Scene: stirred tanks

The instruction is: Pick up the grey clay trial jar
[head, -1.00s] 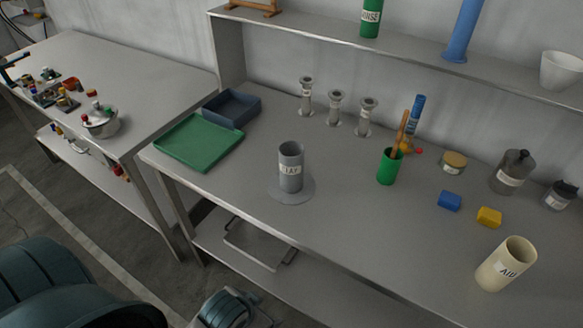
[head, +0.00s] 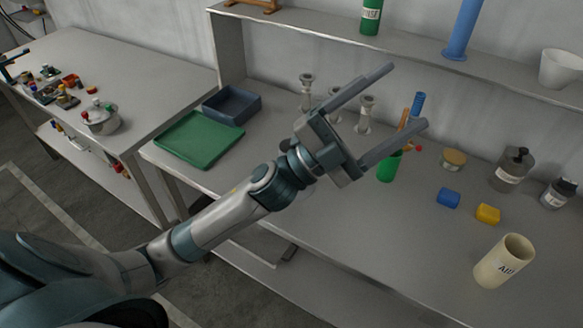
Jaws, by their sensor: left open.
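My left gripper (head: 409,95) is open, with its two long grey fingers spread and pointing to the upper right. Nothing is between the fingers. My left arm comes in from the lower left and crosses in front of the bench. The grey clay jar and its round grey base are now almost wholly hidden behind my left wrist and forearm. I cannot tell how far the gripper is above or in front of the jar. My right gripper is out of view.
On the bench are a green tray (head: 198,141), a blue-grey tray (head: 232,105), a green cup (head: 389,168), blue (head: 448,198) and yellow (head: 488,214) blocks and a cream jar (head: 503,263). Several flanged grey pieces stand below the shelf (head: 400,45). The front middle of the bench is clear.

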